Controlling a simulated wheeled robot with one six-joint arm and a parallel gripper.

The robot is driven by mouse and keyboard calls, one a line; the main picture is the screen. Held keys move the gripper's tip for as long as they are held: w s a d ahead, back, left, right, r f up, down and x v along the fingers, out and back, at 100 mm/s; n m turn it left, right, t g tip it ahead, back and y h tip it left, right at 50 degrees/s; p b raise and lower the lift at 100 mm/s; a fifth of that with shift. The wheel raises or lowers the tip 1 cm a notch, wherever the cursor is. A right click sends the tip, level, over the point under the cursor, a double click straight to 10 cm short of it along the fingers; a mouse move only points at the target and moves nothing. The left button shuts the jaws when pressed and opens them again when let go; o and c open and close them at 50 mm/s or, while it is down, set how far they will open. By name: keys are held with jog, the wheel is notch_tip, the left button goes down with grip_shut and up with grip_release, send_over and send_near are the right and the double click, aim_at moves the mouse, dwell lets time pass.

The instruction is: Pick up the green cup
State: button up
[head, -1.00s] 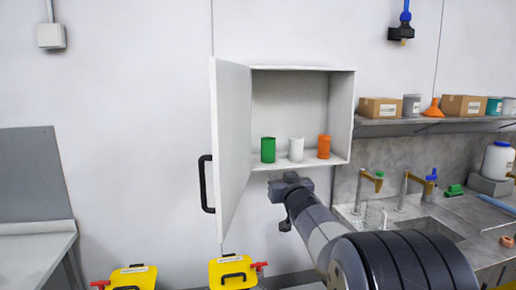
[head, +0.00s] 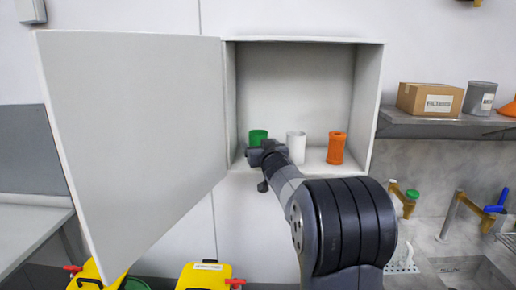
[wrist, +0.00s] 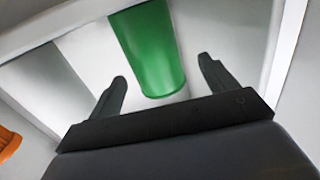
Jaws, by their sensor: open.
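The green cup (head: 258,137) stands at the left of the open wall cabinet's floor (head: 315,164); its lower part is hidden behind my gripper in the head view. In the wrist view the green cup (wrist: 150,50) lies ahead, between the lines of the two fingers. My gripper (wrist: 162,85) is open and empty, with one finger on each side of the cup's near end. I see a gap between the cup and each finger. In the head view my gripper (head: 262,155) is at the cabinet's front edge.
A white cup (head: 296,147) stands right of the green one, and an orange cup (head: 336,148) further right. The cabinet door (head: 135,140) is swung wide open to the left. A shelf (head: 440,124) with a cardboard box (head: 430,99) is at the right.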

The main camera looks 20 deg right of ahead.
jog(key=shift+w+d+p, duration=0.25)
jog(key=shift+w+p, duration=0.15)
jog(key=shift+w, duration=0.7)
jog(key=shift+w+d+p, duration=0.2)
jog(key=shift+w+p, duration=0.15)
jog(key=shift+w, duration=0.7)
jog(key=c, duration=1)
jog(key=shift+c, duration=0.2)
